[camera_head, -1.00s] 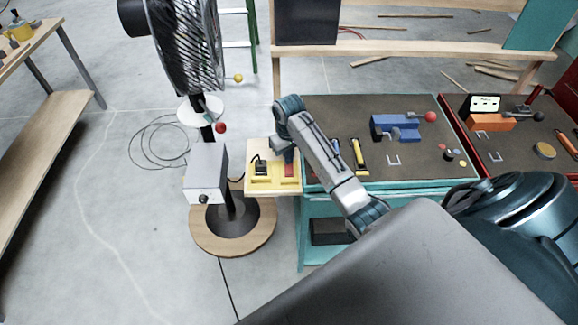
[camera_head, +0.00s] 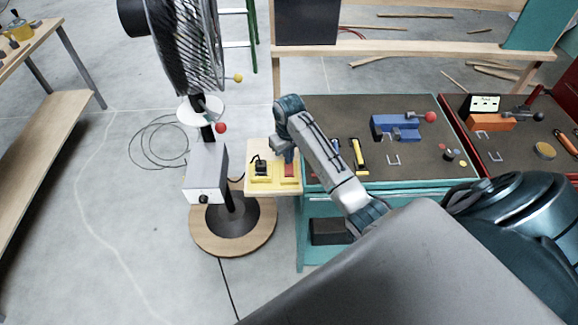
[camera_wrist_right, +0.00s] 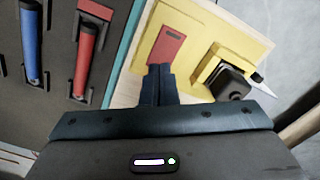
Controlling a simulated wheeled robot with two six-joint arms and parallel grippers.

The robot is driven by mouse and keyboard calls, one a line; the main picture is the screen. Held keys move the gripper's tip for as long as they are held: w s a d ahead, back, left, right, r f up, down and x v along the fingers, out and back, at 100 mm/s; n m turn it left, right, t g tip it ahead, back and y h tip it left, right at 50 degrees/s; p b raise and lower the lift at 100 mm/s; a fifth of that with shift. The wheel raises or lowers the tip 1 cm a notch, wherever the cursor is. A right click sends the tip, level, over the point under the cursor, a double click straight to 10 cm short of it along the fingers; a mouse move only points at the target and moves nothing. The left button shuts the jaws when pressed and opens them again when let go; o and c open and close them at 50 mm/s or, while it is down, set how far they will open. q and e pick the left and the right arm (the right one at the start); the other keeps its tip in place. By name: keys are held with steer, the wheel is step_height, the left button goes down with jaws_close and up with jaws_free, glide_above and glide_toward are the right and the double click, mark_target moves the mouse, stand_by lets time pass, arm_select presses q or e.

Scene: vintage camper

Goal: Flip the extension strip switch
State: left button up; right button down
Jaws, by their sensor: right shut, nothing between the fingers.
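The extension strip (camera_head: 261,179) is a yellow block on a pale wooden board beside the teal workbench. A black plug (camera_head: 261,166) sits in its left part, and a red switch (camera_head: 290,170) is on its right part. In the right wrist view the red switch (camera_wrist_right: 167,46) lies straight ahead of the fingertips, and the black plug (camera_wrist_right: 231,82) is to its right. My right gripper (camera_head: 287,155) points down over the switch. Its shut, empty fingers (camera_wrist_right: 159,72) are at the switch's near edge; I cannot tell whether they touch. My left gripper is not in view.
A standing fan (camera_head: 185,45) with a grey control box (camera_head: 205,180) and a round wooden base is left of the board. The teal workbench (camera_head: 430,165) on the right holds a blue vise (camera_head: 396,127) and a yellow tool (camera_head: 358,155). Open floor lies further left.

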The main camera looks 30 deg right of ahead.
steer(key=shift+f, duration=0.95)
stand_by(0.6)
steer(key=shift+r+p, duration=0.4)
steer(key=shift+r, duration=3.15)
